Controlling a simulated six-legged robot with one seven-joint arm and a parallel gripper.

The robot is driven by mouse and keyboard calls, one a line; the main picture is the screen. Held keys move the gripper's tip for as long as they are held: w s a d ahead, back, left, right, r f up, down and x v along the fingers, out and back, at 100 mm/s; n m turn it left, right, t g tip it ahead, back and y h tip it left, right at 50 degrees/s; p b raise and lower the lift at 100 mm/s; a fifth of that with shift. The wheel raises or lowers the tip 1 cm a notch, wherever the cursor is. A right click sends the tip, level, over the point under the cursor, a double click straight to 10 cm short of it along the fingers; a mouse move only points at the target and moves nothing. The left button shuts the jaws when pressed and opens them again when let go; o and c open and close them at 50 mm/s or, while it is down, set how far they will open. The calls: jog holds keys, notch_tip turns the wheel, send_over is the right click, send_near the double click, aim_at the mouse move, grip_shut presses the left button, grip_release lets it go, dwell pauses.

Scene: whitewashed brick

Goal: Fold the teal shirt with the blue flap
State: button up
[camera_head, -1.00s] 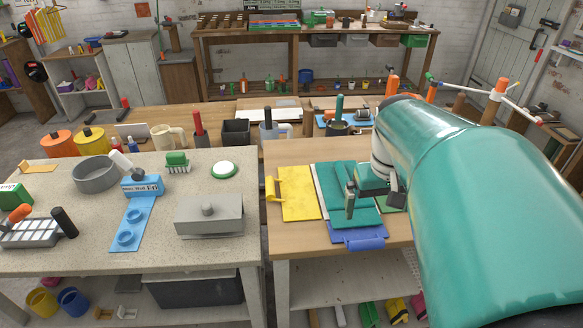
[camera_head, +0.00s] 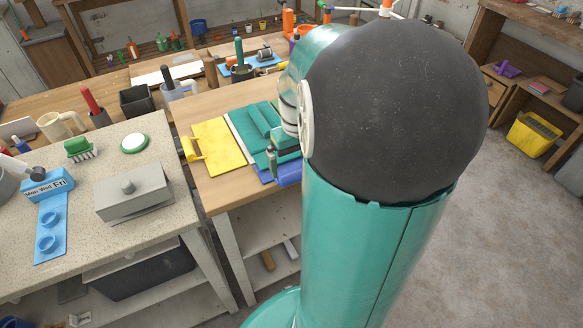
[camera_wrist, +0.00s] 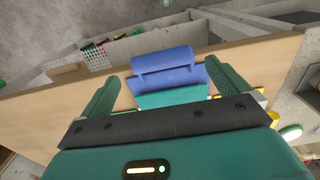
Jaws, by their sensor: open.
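The teal shirt (camera_head: 243,120) lies on the wooden table, with the yellow flap (camera_head: 222,146) to its left. The blue flap is at the table's front side; its rounded blue handle (camera_head: 289,173) shows beside my arm. In the wrist view the blue flap (camera_wrist: 192,77) and its handle (camera_wrist: 163,60) appear between the two green fingers of my gripper (camera_wrist: 166,67). The fingers are apart, with gaps at both sides of the handle. A strip of teal cloth (camera_wrist: 172,98) shows nearer the palm. My arm hides much of the shirt's right side in the head view.
A speckled bench (camera_head: 110,165) stands to the left with a grey lidded box (camera_head: 133,192) and a blue day-marked holder (camera_head: 48,187). A mug, a black bin and a pot stand behind. Open floor (camera_head: 500,230) lies to the right.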

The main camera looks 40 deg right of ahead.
aim_at(295, 173)
notch_tip(295, 173, down, 4)
jog(key=shift+w+a+f, duration=0.1)
jog(key=shift+a, duration=0.05)
